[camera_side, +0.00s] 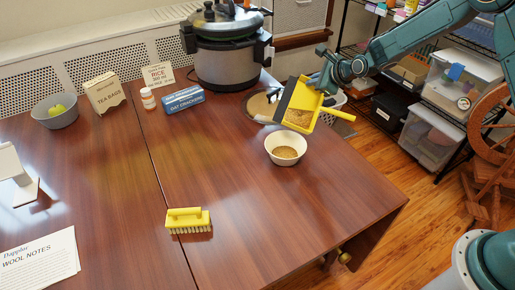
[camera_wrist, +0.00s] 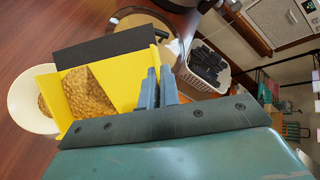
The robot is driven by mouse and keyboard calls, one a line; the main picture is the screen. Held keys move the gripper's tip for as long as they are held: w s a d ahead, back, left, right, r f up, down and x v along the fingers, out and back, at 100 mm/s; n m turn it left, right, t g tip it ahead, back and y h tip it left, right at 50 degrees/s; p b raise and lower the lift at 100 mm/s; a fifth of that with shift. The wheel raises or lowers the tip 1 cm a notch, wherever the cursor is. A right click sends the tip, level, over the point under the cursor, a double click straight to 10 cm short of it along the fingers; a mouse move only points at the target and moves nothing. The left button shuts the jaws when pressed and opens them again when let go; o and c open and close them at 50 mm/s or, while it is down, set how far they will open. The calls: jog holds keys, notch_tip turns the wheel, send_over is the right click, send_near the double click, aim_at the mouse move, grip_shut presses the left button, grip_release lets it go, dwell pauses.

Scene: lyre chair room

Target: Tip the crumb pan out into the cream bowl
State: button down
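The crumb pan (camera_side: 309,103) is yellow with a dark front lip and is tilted in the air just above and behind the cream bowl (camera_side: 273,148). Tan crumbs lie in the pan, seen in the side view and spread over its floor in the wrist view (camera_wrist: 140,86). The bowl stands upright on the table and holds some crumbs; part of it shows left of the pan in the wrist view (camera_wrist: 19,92). My gripper (camera_side: 325,80) is shut on the pan's edge, its two fingers close together in the wrist view (camera_wrist: 158,88).
A yellow brush (camera_side: 188,217) lies on the table (camera_side: 240,215). The table around the cream bowl's front is clear.

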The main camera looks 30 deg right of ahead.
jog(key=shift+s+d, duration=0.15)
jog(key=shift+d, duration=0.2)
jog(key=w+d+f+m+g+y, duration=0.1)
jog(key=w+d+f+g, duration=0.1)
jog(key=w+f+g, duration=0.2)
jog(key=shift+w+d+f+g, duration=0.25)
jog(key=shift+w+f, duration=0.45)
jog(key=shift+w, duration=0.7)
jog(key=shift+w+d+f+g, duration=0.25)
jog(key=shift+w+f+g, duration=0.3)
jog(key=shift+w+g, duration=0.15)
jog(key=shift+w+y, duration=0.1)
jog(key=shift+y, duration=0.2)
dwell(0.5)
jog(key=shift+w+d+f, duration=0.1)
jog(key=shift+w+f, duration=0.1)
jog(key=shift+g, duration=0.25)
